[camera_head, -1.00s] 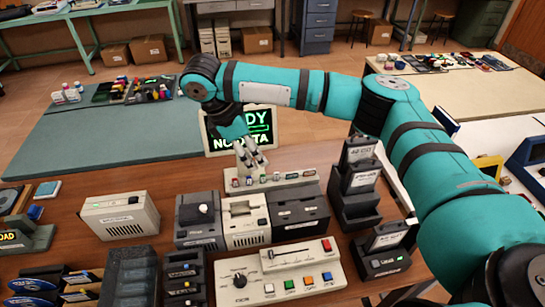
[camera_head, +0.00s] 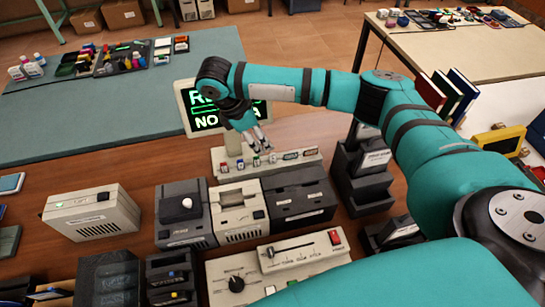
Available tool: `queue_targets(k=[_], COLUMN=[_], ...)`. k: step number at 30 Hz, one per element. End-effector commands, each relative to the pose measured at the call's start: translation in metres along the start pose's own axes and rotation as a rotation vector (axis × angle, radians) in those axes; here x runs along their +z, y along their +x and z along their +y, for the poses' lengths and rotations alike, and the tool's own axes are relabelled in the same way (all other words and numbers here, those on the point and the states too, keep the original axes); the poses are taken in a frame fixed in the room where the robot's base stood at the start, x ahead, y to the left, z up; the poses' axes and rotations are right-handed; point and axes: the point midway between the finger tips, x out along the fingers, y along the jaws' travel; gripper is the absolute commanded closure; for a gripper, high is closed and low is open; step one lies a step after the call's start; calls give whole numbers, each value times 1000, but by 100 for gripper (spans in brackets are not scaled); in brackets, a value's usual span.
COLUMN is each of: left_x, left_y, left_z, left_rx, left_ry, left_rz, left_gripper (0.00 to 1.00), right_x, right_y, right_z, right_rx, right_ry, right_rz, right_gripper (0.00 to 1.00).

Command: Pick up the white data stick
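A pale strip (camera_head: 218,158) stands behind the grey boxes on the wooden desk. Several small sticks with coloured marks stand in a row on it. They are too small to tell which one is the white data stick. My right gripper (camera_head: 259,141) reaches in from the right and points down just above and behind the middle of this row. Its grey fingers look parted, with nothing visible between them. I cannot tell whether they touch a stick. My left gripper is out of view.
A monitor (camera_head: 188,105) with green text stands behind my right gripper. In front of the strip are a white-topped device (camera_head: 240,212), a dark box (camera_head: 300,202) and a control panel (camera_head: 215,272). Black stacked holders (camera_head: 362,190) stand to the right.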

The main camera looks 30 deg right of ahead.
Motion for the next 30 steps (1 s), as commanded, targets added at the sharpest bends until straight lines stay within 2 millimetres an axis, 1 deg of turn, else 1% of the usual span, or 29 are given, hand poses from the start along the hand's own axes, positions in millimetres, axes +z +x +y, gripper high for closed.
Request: queue_targets(k=[1,3,7,11,14,16,19,22,27,29,30], left_x=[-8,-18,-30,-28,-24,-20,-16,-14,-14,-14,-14], left_y=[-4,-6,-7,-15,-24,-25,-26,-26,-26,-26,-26], left_z=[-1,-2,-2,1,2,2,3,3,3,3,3], left_rx=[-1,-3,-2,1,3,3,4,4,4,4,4], left_ry=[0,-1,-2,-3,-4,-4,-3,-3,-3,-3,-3], left_rz=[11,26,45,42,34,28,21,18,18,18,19], left_gripper=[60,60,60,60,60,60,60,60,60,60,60], right_x=[1,0,0,3,6,4,4,4,3,3,3], right_y=[6,14,22,33,48,60,70,74,75,75,75], right_z=[0,-1,0,-2,-3,-4,-3,-3,-3,-3,-3], right_rx=[-2,-2,0,-2,-3,-2,-1,0,1,1,1], right_ry=[0,-1,-1,0,0,-1,0,-1,-1,-1,-1], right_rz=[-1,0,1,-2,-2,-1,0,0,0,0,0], right_gripper=[64,64,64,64,64,64,64,64,64,71,76])
